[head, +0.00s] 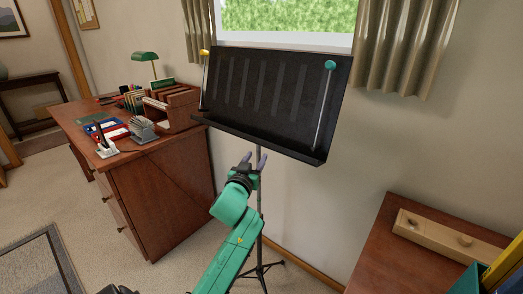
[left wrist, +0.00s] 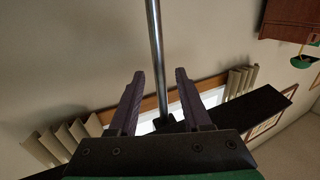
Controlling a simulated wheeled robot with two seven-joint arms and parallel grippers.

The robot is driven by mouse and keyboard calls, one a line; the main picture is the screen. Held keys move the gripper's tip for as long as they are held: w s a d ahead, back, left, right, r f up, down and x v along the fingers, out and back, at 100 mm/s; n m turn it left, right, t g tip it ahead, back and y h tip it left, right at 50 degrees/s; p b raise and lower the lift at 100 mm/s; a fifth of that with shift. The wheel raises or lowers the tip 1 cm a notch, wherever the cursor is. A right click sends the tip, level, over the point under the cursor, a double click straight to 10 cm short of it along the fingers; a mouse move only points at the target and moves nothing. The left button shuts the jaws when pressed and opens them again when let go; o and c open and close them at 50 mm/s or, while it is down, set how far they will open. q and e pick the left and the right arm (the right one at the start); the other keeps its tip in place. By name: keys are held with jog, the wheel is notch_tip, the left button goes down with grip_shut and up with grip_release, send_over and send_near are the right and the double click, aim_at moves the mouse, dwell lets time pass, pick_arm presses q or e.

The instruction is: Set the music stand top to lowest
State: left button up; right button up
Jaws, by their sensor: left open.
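The black music stand top (head: 268,100) is tilted, with a lower ledge, in front of the window. Its thin shaft (head: 260,205) runs down to a tripod base (head: 262,271). My left gripper (head: 254,160) is open just below the ledge, at the shaft. In the left wrist view, which looks upside down, the shaft (left wrist: 156,50) lies in line with the gap between the open fingers (left wrist: 159,74). I cannot tell if it is between the fingertips or just beyond them. The stand top (left wrist: 262,107) shows behind the right finger. My right gripper is not in view.
A wooden desk (head: 165,190) with a green lamp (head: 146,58) and stationery stands to the left of the stand. A brown wooden surface (head: 375,240) with a light wooden box (head: 440,236) is at the lower right. The wall is close behind the stand.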

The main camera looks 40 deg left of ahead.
pick_arm(q)
jog(key=x, duration=0.6)
jog(key=shift+w, duration=0.2)
grip_shut()
dwell(1.0)
